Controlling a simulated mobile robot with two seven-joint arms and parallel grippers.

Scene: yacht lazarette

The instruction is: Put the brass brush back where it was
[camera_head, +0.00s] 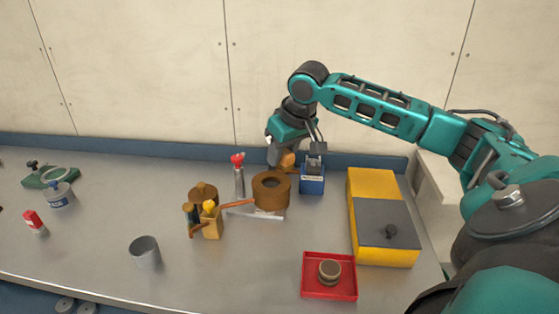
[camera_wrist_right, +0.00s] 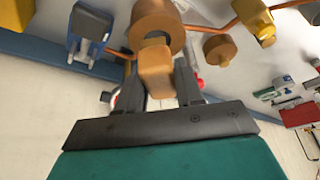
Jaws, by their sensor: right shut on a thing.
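My right gripper (camera_head: 284,150) reaches down at the back of the bench, behind a brown ring-shaped roll (camera_head: 264,200). It is shut on an orange-brown block-like piece (camera_head: 287,161), which looks like the handle of the brass brush. In the right wrist view this piece (camera_wrist_right: 156,75) sits between the two dark fingers, close to the brown roll (camera_wrist_right: 150,40). No bristles can be made out, and I cannot tell whether the piece touches the roll or the bench. My left gripper is not in view.
A blue box (camera_head: 312,184) stands just right of the gripper, a red-topped tool (camera_head: 239,178) to the left. A yellow case (camera_head: 373,183) and red tray (camera_head: 312,288) lie right and front. Yellow-topped items (camera_head: 211,224) and a grey cup (camera_head: 145,253) stand left. The front middle is clear.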

